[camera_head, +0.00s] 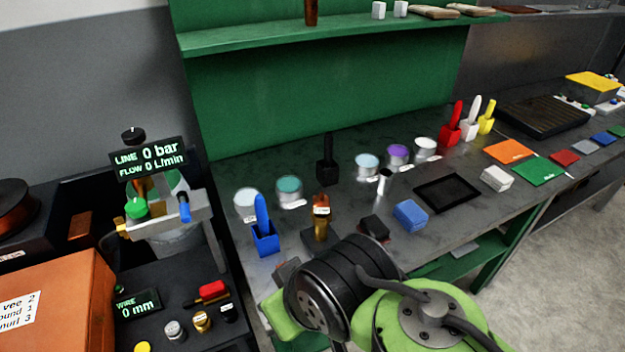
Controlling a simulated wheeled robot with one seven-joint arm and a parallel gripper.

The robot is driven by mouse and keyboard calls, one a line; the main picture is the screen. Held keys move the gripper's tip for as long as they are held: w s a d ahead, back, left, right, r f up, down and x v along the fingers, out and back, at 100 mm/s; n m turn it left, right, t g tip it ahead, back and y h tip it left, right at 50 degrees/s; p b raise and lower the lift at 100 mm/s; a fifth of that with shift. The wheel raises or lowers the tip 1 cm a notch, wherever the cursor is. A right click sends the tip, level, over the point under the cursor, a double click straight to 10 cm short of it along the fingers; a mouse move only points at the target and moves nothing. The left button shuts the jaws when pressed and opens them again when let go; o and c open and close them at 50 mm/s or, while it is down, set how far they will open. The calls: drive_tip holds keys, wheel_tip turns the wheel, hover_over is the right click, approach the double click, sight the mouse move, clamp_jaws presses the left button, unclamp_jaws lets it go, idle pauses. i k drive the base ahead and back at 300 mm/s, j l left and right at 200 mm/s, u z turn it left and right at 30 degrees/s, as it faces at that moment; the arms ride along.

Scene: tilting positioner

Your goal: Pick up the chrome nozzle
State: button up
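The chrome nozzle (174,329) is a small silvery, ridged piece standing on the dark surface at the bottom left. It stands left of a brass-coloured nozzle (202,321) and a black one (228,312), in a slanting row. My green and black arm fills the bottom middle, well to the right of the nozzles. I cannot make out my gripper's fingers. Nothing covers the chrome nozzle.
A yellow button (142,347) and a wire display (137,304) are near the nozzle. A red-topped piece (212,289) lies behind the row. An orange box (50,305) stands at left. The bench (340,220) on the right holds tins, brushes and blocks.

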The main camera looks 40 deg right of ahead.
sight(385, 176)
drive_tip(key=z, duration=1.7)
